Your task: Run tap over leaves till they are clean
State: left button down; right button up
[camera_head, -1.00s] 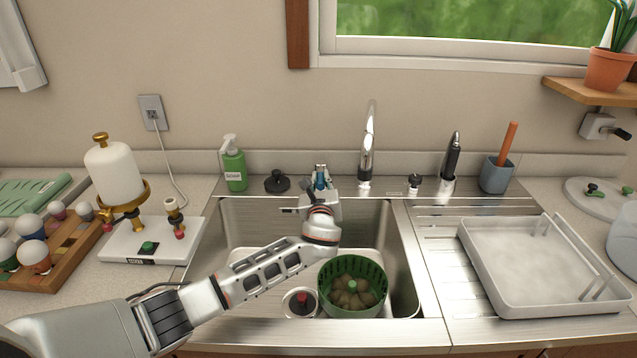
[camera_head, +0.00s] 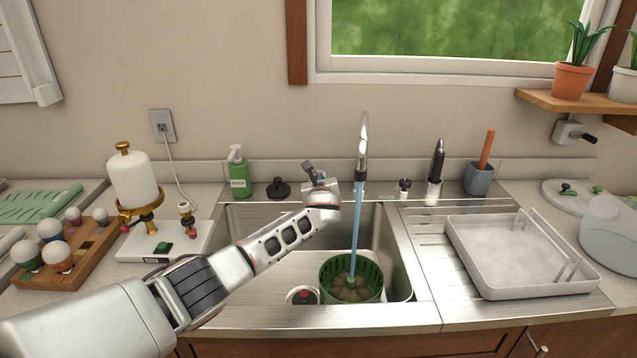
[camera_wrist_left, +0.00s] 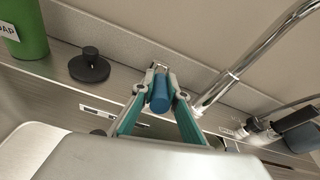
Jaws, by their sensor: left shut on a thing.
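The chrome tap (camera_head: 363,145) stands behind the sink, and a blue stream of water (camera_head: 357,225) falls from it into a green slotted basket (camera_head: 375,272). The basket sits in the sink basin with brownish-green leaves (camera_head: 346,293) inside; how clean they are is hard to tell. My left gripper (camera_head: 311,171) is at the sink's back edge, left of the tap. In the left wrist view, its teal fingers are closed around a blue knob (camera_wrist_left: 160,93), with the tap to the right (camera_wrist_left: 232,82). My right gripper is not in view.
A green soap bottle (camera_head: 239,173) and a black stopper (camera_head: 278,187) stand left of the gripper. A white rack tray (camera_head: 470,270) rests on the drainboard at right. A small round item with a red centre (camera_head: 302,296) lies left of the basket.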

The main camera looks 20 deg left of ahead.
pick_arm(q)
jog(key=c, duration=2)
grip_release()
jog(key=shift+s, duration=0.1)
jog(key=shift+v, duration=0.85)
jog(key=v, duration=1)
jog(key=shift+s, duration=0.1)
